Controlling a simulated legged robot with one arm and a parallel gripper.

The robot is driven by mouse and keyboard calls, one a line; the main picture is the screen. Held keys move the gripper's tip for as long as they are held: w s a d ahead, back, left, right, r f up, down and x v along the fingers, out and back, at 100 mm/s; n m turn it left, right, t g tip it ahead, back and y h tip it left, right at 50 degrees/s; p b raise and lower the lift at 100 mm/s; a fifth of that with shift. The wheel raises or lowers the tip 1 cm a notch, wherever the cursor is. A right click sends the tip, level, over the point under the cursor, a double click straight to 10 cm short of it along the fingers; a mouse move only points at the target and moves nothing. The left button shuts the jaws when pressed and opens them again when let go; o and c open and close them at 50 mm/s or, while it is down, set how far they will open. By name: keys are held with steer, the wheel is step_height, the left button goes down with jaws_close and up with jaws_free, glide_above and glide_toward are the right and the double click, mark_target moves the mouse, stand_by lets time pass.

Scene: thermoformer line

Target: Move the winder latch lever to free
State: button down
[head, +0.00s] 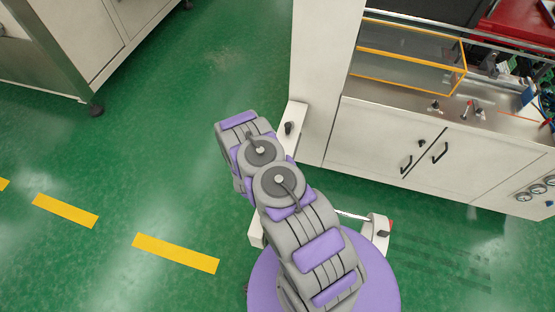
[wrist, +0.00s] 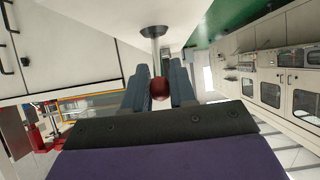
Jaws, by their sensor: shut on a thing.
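The latch lever shows in the wrist view as a pale metal stem (wrist: 153,42) that comes out of a white surface and ends in a dark red ball knob (wrist: 159,88). My gripper (wrist: 159,74) has its two grey-blue fingers on either side of the knob and is shut on it. In the head view my arm covers the gripper, and the knob cannot be made out there. The lever's exact setting cannot be told from these views.
A white machine cabinet (head: 380,140) with black door handles and an orange-framed clear guard (head: 410,62) stands at the right. Another cabinet (head: 85,35) is at the upper left. The green floor (head: 140,150) at the left is clear, with yellow dashes.

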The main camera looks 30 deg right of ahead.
steer(key=shift+a+f, duration=0.1)
steer(key=shift+f, duration=0.05)
steer(key=c, duration=1)
jaws_free()
steer(key=b+v, duration=0.1)
steer(key=v, duration=1.6)
steer(key=shift+a+b, duration=0.25)
steer(key=shift+b, duration=0.1)
